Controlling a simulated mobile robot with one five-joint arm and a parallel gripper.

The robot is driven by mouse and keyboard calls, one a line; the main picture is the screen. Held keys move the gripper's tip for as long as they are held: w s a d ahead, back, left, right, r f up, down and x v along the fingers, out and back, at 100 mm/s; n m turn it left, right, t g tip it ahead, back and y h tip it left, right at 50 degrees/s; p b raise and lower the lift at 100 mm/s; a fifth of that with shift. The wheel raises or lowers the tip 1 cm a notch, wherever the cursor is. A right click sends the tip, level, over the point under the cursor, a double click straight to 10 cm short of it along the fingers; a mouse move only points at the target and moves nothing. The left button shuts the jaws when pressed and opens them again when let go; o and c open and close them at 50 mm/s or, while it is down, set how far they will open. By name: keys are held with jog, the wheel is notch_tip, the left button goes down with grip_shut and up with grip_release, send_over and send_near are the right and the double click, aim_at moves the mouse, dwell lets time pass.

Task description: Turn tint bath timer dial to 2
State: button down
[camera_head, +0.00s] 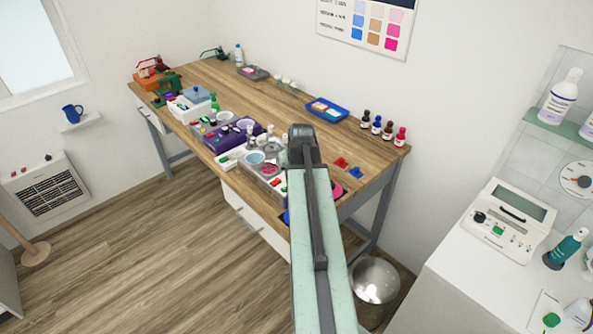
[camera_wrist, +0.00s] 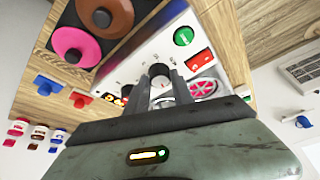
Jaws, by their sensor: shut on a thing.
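My gripper (camera_wrist: 161,78) is shut on the dial, one dark finger on each side. The fingers cover part of the dial and its scale, and I cannot read its setting. In the head view my arm reaches over the workbench (camera_head: 213,78) and hides the gripper and the dial. Part of a pale unit with a pink spoked round part (camera_head: 269,169) shows left of my arm.
Near the dial are a green button (camera_wrist: 183,36), a red switch (camera_wrist: 200,59) and a lit display. A pink disc (camera_wrist: 75,46) and a brown disc (camera_wrist: 106,16) lie beside the panel. A purple unit (camera_head: 228,143), a blue tray (camera_head: 327,112) and several bottles stand on the bench.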

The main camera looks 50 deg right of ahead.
jog(key=c, duration=1.1)
grip_release()
jog(key=shift+w+d+f, duration=0.1)
jog(key=shift+d, duration=0.05)
jog(key=p+v, duration=0.7)
jog(key=v, duration=0.1)
